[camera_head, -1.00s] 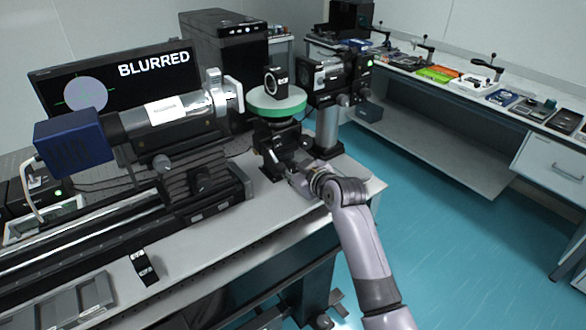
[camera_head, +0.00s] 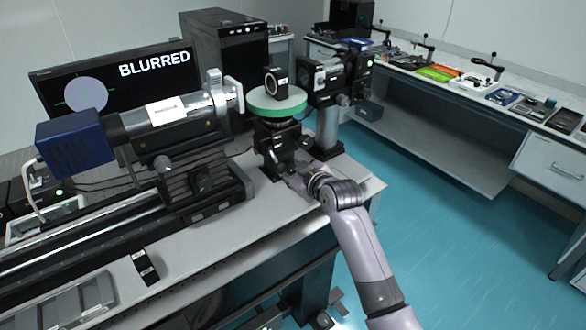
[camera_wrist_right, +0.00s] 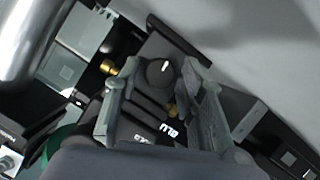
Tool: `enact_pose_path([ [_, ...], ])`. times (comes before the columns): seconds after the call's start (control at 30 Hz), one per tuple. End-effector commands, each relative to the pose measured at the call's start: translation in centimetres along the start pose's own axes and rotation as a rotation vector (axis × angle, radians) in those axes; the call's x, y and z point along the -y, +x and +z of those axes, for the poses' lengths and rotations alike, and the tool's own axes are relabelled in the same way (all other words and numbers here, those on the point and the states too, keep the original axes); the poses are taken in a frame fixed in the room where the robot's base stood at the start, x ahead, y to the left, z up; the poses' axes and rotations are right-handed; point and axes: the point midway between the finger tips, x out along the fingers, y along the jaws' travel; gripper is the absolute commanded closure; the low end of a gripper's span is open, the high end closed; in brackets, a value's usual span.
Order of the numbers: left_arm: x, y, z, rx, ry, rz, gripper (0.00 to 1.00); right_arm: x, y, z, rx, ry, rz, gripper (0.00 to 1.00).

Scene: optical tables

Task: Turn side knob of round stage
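The round stage (camera_head: 276,106) has a pale top and a green rim, and it stands on a black mount at the table's far end. In the right wrist view a black round side knob (camera_wrist_right: 158,71) with a white mark faces the camera. My right gripper (camera_wrist_right: 160,78) is open, with one finger on each side of the knob and visible gaps between. In the head view this gripper (camera_head: 291,177) is low beside the stage's mount, and the knob cannot be made out there. My left gripper is not in view.
A black ring holder (camera_head: 276,82) stands on the stage. The monitor (camera_head: 115,85) reads "BLURRED". A lens tube (camera_head: 165,115) on a rail is left of the stage; a camera unit on a post (camera_head: 328,125) is right. Brass screws (camera_wrist_right: 108,67) sit near the knob.

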Motion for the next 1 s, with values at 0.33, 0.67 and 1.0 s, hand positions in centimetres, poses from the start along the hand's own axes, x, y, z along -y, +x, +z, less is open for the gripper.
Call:
enact_pose_path([
  [0.33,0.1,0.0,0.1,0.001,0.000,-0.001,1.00,0.0,0.0,0.0,0.000,0.001,0.000,0.54],
  [0.67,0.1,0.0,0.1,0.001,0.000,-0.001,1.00,0.0,-2.3,0.0,-0.001,0.001,0.001,0.54],
  [1.0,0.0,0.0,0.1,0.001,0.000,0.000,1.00,0.0,-8.5,0.1,0.000,0.000,0.001,0.54],
])
